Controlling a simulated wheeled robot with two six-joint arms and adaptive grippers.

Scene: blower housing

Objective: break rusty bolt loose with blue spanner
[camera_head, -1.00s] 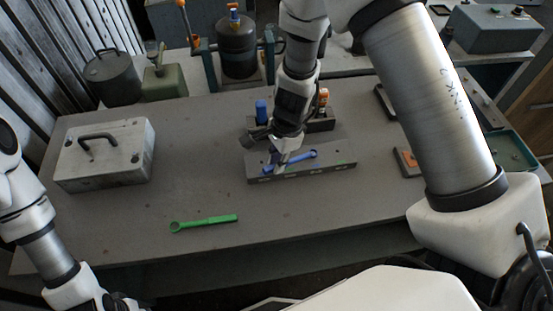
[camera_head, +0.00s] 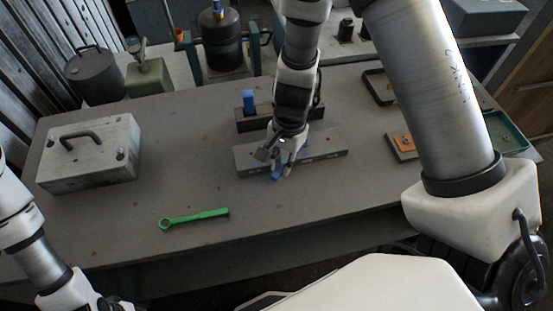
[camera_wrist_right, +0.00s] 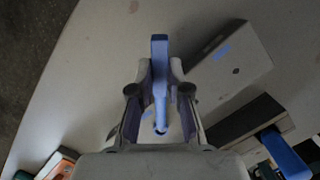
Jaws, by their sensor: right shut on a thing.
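The blue spanner (camera_head: 277,172) is held in my right gripper (camera_head: 283,164), just at the front edge of a grey block (camera_head: 325,148) on the table. In the right wrist view the spanner (camera_wrist_right: 160,85) stands between the shut fingers (camera_wrist_right: 160,112), its far end sticking out past the tips. The grey block (camera_wrist_right: 235,62) lies to its right there, apart from it in the picture. I cannot make out the rusty bolt. My left gripper (camera_head: 112,304) is at the bottom left edge, mostly cut off, so its jaws cannot be judged.
A green spanner (camera_head: 195,218) lies on the front of the table. A grey case with a handle (camera_head: 88,155) stands at the left. A dark holder (camera_head: 249,121) with a blue-handled item is behind the block. An orange-marked piece (camera_head: 402,146) lies to the right.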

